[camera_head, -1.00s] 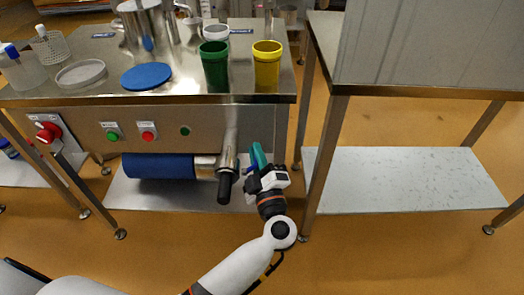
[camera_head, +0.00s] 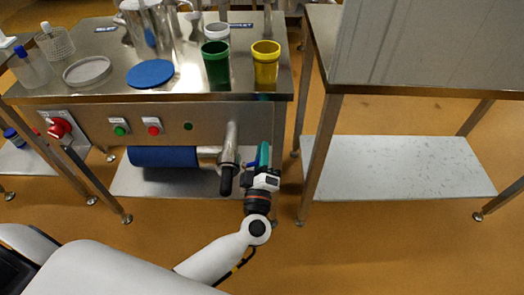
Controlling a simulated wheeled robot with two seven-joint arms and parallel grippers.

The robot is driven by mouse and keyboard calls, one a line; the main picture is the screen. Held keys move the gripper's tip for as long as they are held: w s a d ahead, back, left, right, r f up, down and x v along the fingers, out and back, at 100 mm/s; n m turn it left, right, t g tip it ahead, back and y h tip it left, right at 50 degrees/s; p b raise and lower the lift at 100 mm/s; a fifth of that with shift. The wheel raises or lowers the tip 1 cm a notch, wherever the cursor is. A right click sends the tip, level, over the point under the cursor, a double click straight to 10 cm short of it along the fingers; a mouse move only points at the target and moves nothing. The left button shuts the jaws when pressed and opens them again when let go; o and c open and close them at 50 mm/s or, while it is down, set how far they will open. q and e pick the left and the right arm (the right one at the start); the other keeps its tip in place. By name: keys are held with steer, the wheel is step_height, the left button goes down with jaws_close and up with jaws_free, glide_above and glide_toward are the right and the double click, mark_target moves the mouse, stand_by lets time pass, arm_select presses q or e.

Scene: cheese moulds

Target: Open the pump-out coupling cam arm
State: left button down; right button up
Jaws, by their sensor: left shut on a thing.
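The pump-out coupling (camera_head: 229,158) is a silver pipe piece hanging below the front of the steel bench, with a black end (camera_head: 226,182) pointing down. My left gripper (camera_head: 262,163) is just to its right, with teal fingers pointing up and away. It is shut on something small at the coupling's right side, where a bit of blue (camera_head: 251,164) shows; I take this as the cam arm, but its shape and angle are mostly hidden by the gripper. My right gripper is not in view.
A blue pump cylinder (camera_head: 163,156) lies left of the coupling. The bench front carries a red switch (camera_head: 60,128) and buttons. Green (camera_head: 216,63) and yellow (camera_head: 266,63) cups stand above. A table leg (camera_head: 318,160) is close on the right.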

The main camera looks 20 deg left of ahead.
arm_select(q)
steer(key=c, duration=1.5)
jaws_free()
steer(key=v, duration=1.2)
